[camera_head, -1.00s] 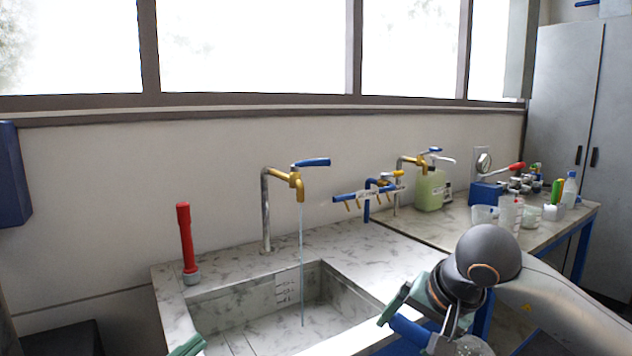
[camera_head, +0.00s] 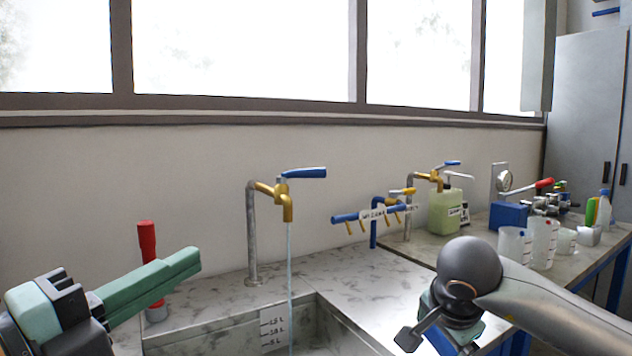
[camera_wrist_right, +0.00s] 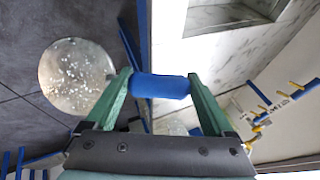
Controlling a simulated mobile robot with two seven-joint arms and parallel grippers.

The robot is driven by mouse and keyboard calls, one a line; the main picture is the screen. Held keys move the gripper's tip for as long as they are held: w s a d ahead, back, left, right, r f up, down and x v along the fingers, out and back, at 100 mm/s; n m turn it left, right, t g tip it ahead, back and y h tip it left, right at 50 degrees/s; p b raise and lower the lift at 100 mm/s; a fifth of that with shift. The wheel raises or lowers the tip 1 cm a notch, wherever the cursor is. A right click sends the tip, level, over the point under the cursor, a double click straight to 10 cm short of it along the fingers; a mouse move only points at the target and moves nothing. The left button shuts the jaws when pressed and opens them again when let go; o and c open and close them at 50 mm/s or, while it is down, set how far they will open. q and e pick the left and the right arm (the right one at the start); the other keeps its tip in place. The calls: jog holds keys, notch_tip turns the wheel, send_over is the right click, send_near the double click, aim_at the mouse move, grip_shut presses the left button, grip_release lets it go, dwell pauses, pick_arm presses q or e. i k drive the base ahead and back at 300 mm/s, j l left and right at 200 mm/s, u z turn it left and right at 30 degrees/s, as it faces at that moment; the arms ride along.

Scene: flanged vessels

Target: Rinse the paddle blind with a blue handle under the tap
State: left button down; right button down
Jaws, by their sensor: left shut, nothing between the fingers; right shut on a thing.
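The blue handle (camera_wrist_right: 160,86) of the paddle blind lies across between the green fingers of my right gripper (camera_wrist_right: 161,88), which is shut on it in the right wrist view. A round, pale, speckled disc (camera_wrist_right: 77,76) shows left of the fingers; its join to the handle is hidden behind a finger. The brass tap (camera_head: 287,208) with a blue lever (camera_head: 303,173) stands behind the sink, and a thin water stream (camera_head: 290,265) runs from it. My left gripper (camera_head: 190,262) is shut and empty, left of the tap and in front of the red-handled item.
The marble sink basin (camera_head: 310,325) is below the tap. A red-handled upright item (camera_head: 148,255) stands on its left rim. A rack with blue bar (camera_head: 370,214), a second tap (camera_head: 434,180), a green bottle (camera_head: 446,211) and beakers (camera_head: 541,243) are to the right.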

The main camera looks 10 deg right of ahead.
aim_at(311, 172)
jog(key=i+l, duration=0.3)
jog(key=i, duration=0.15)
jog(key=i+l, duration=0.25)
jog(key=i, duration=0.15)
